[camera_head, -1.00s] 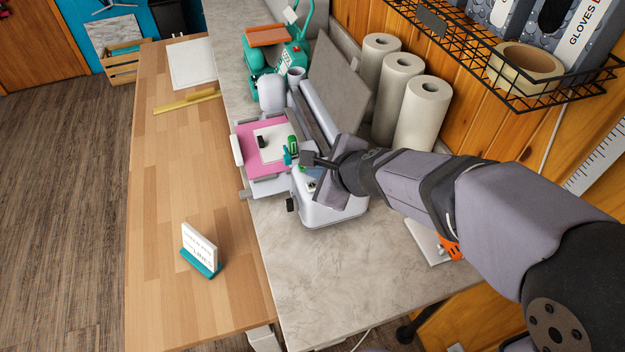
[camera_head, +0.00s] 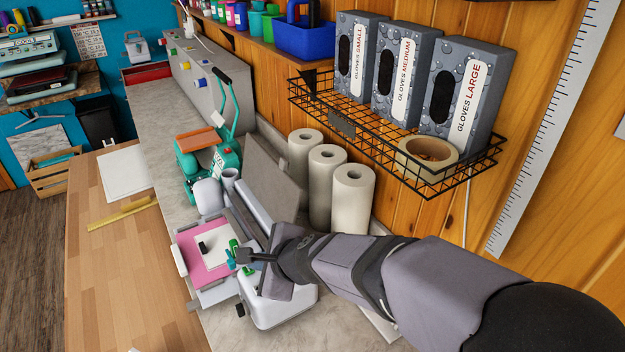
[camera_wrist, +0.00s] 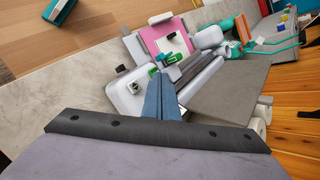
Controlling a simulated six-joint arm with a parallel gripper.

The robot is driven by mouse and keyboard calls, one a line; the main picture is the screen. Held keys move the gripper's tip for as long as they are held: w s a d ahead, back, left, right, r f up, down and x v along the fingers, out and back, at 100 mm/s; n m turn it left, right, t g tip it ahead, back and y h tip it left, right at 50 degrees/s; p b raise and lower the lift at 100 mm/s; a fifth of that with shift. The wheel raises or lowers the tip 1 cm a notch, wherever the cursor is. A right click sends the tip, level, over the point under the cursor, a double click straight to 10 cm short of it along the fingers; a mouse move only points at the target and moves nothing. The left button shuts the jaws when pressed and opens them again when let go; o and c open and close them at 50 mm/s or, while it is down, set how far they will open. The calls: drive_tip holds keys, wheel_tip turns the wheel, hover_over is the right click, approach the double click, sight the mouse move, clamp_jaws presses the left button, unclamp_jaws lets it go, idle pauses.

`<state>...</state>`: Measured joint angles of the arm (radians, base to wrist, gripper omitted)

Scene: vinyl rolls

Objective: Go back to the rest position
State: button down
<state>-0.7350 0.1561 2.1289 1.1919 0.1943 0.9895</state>
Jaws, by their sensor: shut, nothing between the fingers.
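My gripper (camera_head: 243,257) is at the end of my arm, which reaches in from the lower right. It is over the near end of a white cutting machine (camera_head: 280,306) with a pink mat (camera_head: 197,268) on its tray. In the wrist view my gripper's fingers (camera_wrist: 160,84) are together, with nothing between them. The machine (camera_wrist: 126,92) lies beyond the fingertips there, and the pink mat (camera_wrist: 152,41) is farther off. I cannot tell the exact gap between the fingertips and the machine.
White rolls (camera_head: 352,200) stand behind the machine against the wooden wall. A wire shelf (camera_head: 455,179) with glove boxes hangs above my arm. A teal machine (camera_head: 226,158) stands farther along the counter. The wooden table (camera_head: 120,255) on the left is mostly clear.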

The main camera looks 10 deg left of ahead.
drive_tip(key=s+d+f+n+g+h, duration=0.25)
drive_tip(key=s+d+f+n, duration=0.35)
drive_tip(key=n, duration=0.4)
drive_tip(key=s+d+f+n+g+h, duration=0.2)
drive_tip(key=s+d+f+n+g, duration=0.15)
drive_tip(key=s+d+n, duration=0.45)
drive_tip(key=w+d+m+t+h, duration=0.1)
drive_tip(key=d+m+h, duration=0.1)
drive_tip(key=d, duration=2.1)
drive_tip(key=shift+w+d+f+h, duration=0.15)
drive_tip(key=shift+w+d+h, duration=0.05)
drive_tip(key=shift+h, duration=0.45)
